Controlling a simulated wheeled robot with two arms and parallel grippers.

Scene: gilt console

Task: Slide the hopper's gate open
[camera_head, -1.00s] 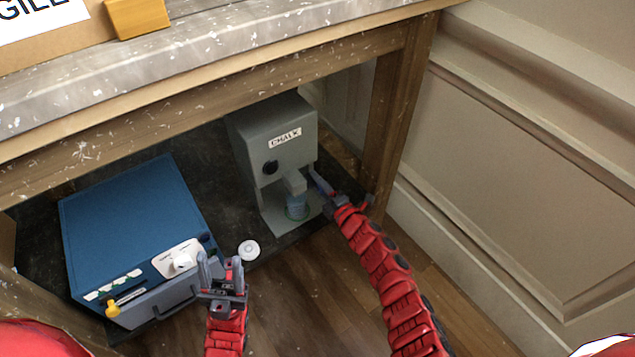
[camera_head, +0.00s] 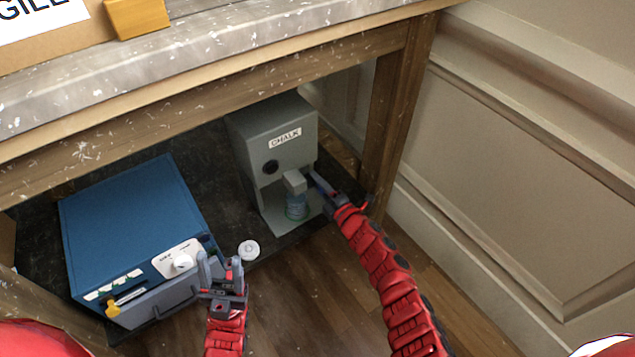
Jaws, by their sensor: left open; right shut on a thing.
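A light grey spout (camera_head: 295,182) sticks out below the label. A clear bluish jar (camera_head: 297,206) stands under the spout on the hopper's foot. My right gripper (camera_head: 315,180) is at the right side of the spout, shut on the gate, which its fingers largely hide. How far the gate is out cannot be made out. My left gripper (camera_head: 220,270) is open and empty, in front of the blue box.
A blue box (camera_head: 130,215) with a white dial, a yellow-tipped part and a grey handle stands left of the hopper. A round white lid (camera_head: 249,250) lies between them. The console's wooden leg (camera_head: 393,120) is close to my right arm.

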